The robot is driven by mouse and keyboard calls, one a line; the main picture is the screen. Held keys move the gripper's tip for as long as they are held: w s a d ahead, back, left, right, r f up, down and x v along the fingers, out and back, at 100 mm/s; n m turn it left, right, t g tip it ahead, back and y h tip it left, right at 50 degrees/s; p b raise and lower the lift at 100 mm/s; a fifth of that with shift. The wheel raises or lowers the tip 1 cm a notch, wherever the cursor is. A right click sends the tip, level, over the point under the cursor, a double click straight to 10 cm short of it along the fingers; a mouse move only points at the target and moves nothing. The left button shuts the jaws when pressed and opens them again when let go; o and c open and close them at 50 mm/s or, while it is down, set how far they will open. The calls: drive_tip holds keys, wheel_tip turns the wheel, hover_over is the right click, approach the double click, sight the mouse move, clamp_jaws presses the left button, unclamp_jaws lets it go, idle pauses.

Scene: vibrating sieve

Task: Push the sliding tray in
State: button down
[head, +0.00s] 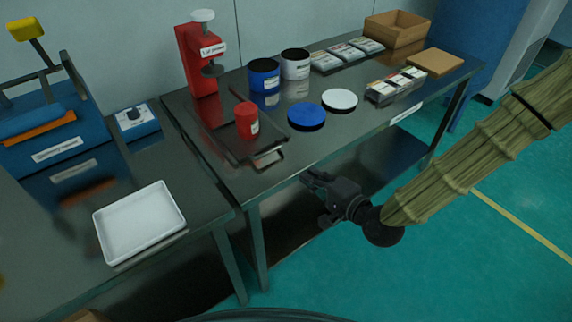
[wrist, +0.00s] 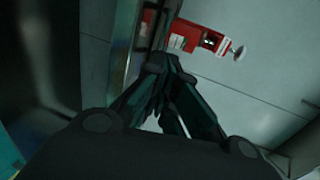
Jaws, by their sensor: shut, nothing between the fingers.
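The red lid press (head: 204,62) stands at the back left of the right-hand table, with a white knob on top. Its dark sliding tray (head: 225,147) extends forward from its base, with a handle (head: 268,159) at the front end. A red container (head: 246,120) stands on the tray. My gripper (head: 308,180) is shut and empty, near the table's front edge, right of and apart from the tray handle. In the wrist view my gripper (wrist: 165,65) has its fingers together, pointing towards the red press (wrist: 188,35), which appears sideways. The tray is hard to make out there.
A blue can (head: 263,76), a white can (head: 295,65), a blue lid (head: 306,116) and a white lid (head: 340,99) stand right of the tray. A white tray (head: 110,245) lies on the left table. Open floor is in front.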

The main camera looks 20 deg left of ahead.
sight(281, 163)
drive_tip(key=p+x, duration=0.3)
drive_tip(key=x, duration=1.1)
drive_tip(key=shift+r, duration=0.1)
